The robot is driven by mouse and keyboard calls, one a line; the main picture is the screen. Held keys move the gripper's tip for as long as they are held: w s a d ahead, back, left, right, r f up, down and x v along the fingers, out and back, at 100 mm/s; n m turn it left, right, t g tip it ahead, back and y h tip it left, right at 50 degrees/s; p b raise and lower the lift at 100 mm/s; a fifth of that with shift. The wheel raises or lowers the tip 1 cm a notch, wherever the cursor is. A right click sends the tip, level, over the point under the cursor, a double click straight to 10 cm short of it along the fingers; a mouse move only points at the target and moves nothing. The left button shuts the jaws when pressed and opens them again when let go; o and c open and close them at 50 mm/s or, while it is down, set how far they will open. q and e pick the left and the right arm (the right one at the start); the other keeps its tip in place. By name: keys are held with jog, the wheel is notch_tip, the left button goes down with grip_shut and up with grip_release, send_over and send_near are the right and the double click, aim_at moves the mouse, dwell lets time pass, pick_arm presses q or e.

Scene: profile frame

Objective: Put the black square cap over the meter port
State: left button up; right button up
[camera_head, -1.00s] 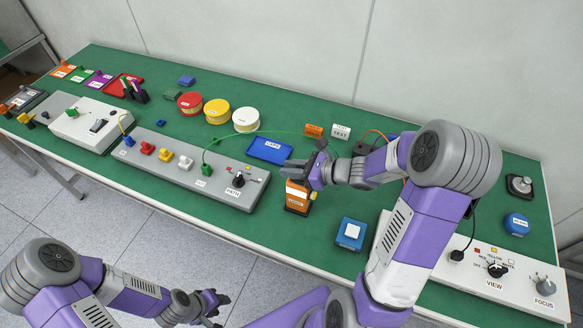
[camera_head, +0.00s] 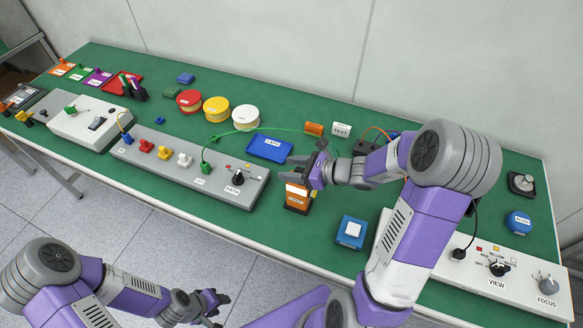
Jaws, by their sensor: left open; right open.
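An orange handheld meter (camera_head: 297,201) with a white panel stands near the front edge, right of the grey panel. Its top end, where a port may be, is hidden by my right gripper. My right gripper (camera_head: 300,166) is open just above and behind the meter, and I see nothing clearly between its fingers. I cannot make out a black square cap; the blue tray marked CAPS (camera_head: 262,154) lies left of the gripper and looks empty. My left gripper (camera_head: 213,306) is open and empty, low in front of the table over the floor.
A green cable (camera_head: 255,129) arcs from the grey panel (camera_head: 215,186) past the tray to near my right gripper. A blue box with a white top (camera_head: 351,232) stands right of the meter. Yellow (camera_head: 216,109) and white (camera_head: 245,117) spools stand behind. A white VIEW panel (camera_head: 482,268) lies right.

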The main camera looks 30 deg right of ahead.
aim_at(301, 169)
jog(key=p+v, duration=0.1)
jog(key=v, duration=0.6)
jog(key=shift+s+d+r, duration=0.1)
jog(key=shift+s, duration=0.05)
dwell(0.3)
